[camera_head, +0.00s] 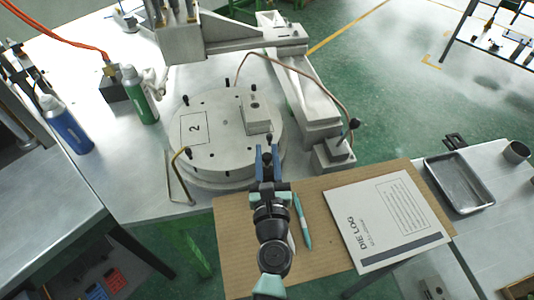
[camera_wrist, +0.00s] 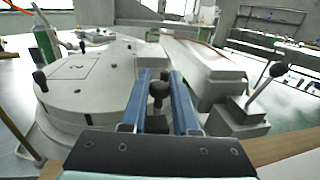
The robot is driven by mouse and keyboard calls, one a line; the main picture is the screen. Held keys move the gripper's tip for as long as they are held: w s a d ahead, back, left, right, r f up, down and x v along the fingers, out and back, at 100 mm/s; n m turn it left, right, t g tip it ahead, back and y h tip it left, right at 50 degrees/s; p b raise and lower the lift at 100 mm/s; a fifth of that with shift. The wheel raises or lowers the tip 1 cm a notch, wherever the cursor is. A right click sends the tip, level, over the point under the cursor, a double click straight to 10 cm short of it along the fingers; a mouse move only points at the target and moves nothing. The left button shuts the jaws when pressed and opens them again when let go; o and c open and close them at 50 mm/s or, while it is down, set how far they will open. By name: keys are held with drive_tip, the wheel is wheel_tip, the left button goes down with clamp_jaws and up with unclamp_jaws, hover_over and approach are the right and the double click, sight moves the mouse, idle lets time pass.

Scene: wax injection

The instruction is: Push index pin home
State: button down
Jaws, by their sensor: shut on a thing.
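The round metal turntable (camera_head: 215,155) carries a label marked "2" and a small block on top; it also fills the left of the wrist view (camera_wrist: 95,105). A black-knobbed pin (camera_wrist: 158,90), which looks like the index pin, stands between the blue fingers of my gripper (camera_wrist: 159,95). My gripper (camera_head: 266,158) is at the turntable's near right edge, shut on that knob. In the head view the fingers mostly hide the knob. How deep the pin sits cannot be seen.
A black-knobbed lever (camera_head: 353,125) stands on a block right of the turntable. A press arm (camera_head: 240,38) reaches over behind it. Green (camera_head: 138,95) and blue (camera_head: 66,125) bottles stand left. The die log (camera_head: 385,220) and a pen (camera_head: 302,220) lie on cardboard nearby.

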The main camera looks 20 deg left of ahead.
drive_tip(key=shift+f, duration=0.1)
idle(0.7)
drive_tip(key=shift+f+b, duration=0.95)
drive_tip(key=shift+b, duration=0.05)
drive_tip(key=shift+s, duration=0.1)
drive_tip(key=c, duration=0.7)
unclamp_jaws()
drive_tip(key=shift+r, duration=0.1)
drive_tip(key=b+v, duration=0.1)
drive_tip(key=v, duration=1)
drive_tip(key=shift+s+d, duration=0.2)
drive_tip(key=shift+s+d+b, duration=0.3)
drive_tip(key=shift+s+b, duration=0.05)
drive_tip(key=shift+s, duration=0.25)
